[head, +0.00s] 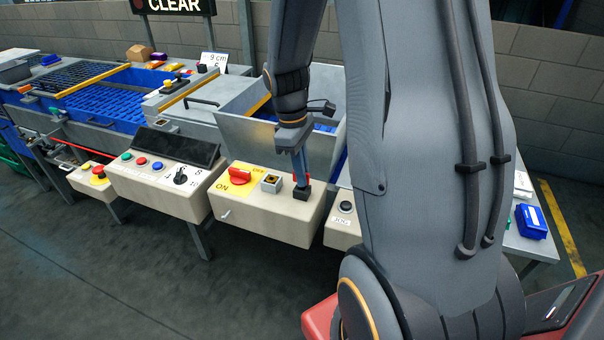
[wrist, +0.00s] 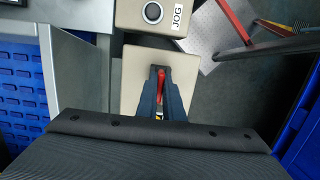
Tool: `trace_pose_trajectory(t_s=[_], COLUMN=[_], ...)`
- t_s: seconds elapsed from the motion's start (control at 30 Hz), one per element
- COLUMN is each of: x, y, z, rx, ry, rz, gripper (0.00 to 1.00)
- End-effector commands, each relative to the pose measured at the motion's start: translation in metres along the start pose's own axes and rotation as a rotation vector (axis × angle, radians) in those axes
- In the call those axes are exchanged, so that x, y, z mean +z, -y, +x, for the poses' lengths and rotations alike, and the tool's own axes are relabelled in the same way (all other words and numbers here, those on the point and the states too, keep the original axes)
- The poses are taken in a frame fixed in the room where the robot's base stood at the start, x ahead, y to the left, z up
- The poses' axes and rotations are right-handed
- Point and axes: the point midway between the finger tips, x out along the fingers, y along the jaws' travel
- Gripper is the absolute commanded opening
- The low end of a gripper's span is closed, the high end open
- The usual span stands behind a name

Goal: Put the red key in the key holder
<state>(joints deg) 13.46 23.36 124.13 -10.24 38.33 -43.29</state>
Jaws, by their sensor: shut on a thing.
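My gripper (head: 301,180) points down over the right end of a cream control box. It is shut on the red key (wrist: 161,82), which shows between the two dark fingers in the wrist view. In the head view the fingertips are right at a small black block (head: 302,194) on the box top, apparently the key holder. The fingers hide most of the key, and I cannot tell whether it is seated in the block or just above it. A square metal fitting with a dark centre (head: 271,183) is left of the block.
A red rotary switch (head: 240,176) on a yellow plate is further left on the box. The JOG button box (head: 344,212) stands close on the right. A grey metal hopper (head: 250,130) rises behind. A sloped button panel (head: 165,170) is to the left.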

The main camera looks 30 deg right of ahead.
Motion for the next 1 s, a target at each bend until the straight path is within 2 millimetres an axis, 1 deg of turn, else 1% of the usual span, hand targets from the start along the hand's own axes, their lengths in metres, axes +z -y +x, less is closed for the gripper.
trace_pose_trajectory(t_s=[0.1,0.47,0.5,0.57,0.6,0.87,1.0], x=[-0.001,-0.0017,-0.0018,-0.0017,-0.0017,-0.0018,-0.0019], y=[0.0002,0.0003,0.0004,0.0003,0.0004,0.0003,-0.0003], z=[0.0072,0.0107,0.0113,0.0109,0.0109,0.0106,0.0046], rx=[0.0,0.0,0.0,0.0,0.0,0.0,0.003], ry=[0.0,0.0,0.0,0.0,0.0,0.0,-0.002], rz=[0.0,-0.001,-0.001,-0.001,-0.001,-0.001,0.0], gripper=[0.0,0.0,0.09,0.19,0.26,0.26,0.26])
